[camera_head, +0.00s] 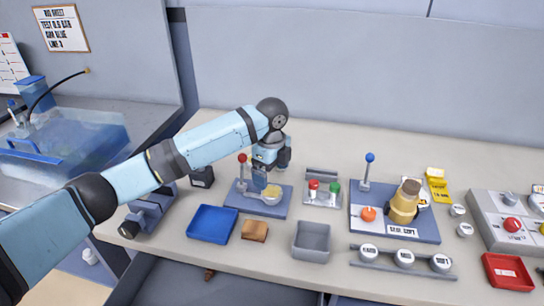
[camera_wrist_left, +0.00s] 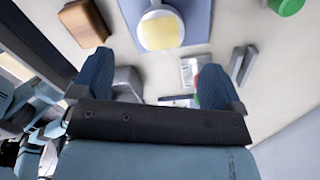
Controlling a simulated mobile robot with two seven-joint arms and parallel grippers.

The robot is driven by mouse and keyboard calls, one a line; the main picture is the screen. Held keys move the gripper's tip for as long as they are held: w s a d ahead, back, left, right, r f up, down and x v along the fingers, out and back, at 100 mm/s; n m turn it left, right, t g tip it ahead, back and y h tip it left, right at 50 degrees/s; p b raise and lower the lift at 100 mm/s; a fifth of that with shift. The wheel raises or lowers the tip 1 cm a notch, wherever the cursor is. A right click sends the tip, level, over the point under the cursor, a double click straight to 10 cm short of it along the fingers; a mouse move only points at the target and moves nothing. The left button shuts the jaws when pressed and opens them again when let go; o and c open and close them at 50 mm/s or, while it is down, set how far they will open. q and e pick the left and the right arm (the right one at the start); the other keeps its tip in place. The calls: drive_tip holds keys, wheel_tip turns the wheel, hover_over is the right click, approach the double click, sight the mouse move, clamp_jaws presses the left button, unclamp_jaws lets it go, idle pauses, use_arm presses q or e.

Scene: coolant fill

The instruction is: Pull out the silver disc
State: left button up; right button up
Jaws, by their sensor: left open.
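A round piece with a pale yellow face and a silvery rim (camera_head: 272,195) sits on a blue base plate (camera_head: 247,207) on the bench; I cannot tell for certain whether it is the silver disc. It also shows at the top of the left wrist view (camera_wrist_left: 160,30). My left gripper (camera_head: 260,177) is above the plate, just behind and left of the round piece, and hides part of the plate. In the left wrist view its two blue fingers (camera_wrist_left: 155,78) are spread apart with nothing held between them. My right gripper is not in view.
A red-knobbed lever (camera_head: 242,158) stands close to the left gripper. A blue tray (camera_head: 212,224), a wooden block (camera_head: 254,231) and a grey bin (camera_head: 311,241) stand in front. A stand with red and green caps (camera_head: 323,190) is to the right. A second blue plate (camera_head: 395,229) lies further right.

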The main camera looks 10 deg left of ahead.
sight(272, 191)
use_arm(q)
wheel_tip(272, 191, down, 8)
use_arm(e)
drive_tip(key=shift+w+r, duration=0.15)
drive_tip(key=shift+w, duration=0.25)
use_arm(q)
drive_tip(key=c, duration=1)
drive_tip(key=o, duration=0.3)
drive_tip(key=shift+c, duration=0.8)
drive_tip(key=shift+r+p, duration=0.35)
drive_tip(key=shift+p, duration=0.05)
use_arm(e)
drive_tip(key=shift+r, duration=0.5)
use_arm(q)
drive_tip(key=shift+r+p, duration=2.15)
drive_tip(key=shift+p, duration=0.3)
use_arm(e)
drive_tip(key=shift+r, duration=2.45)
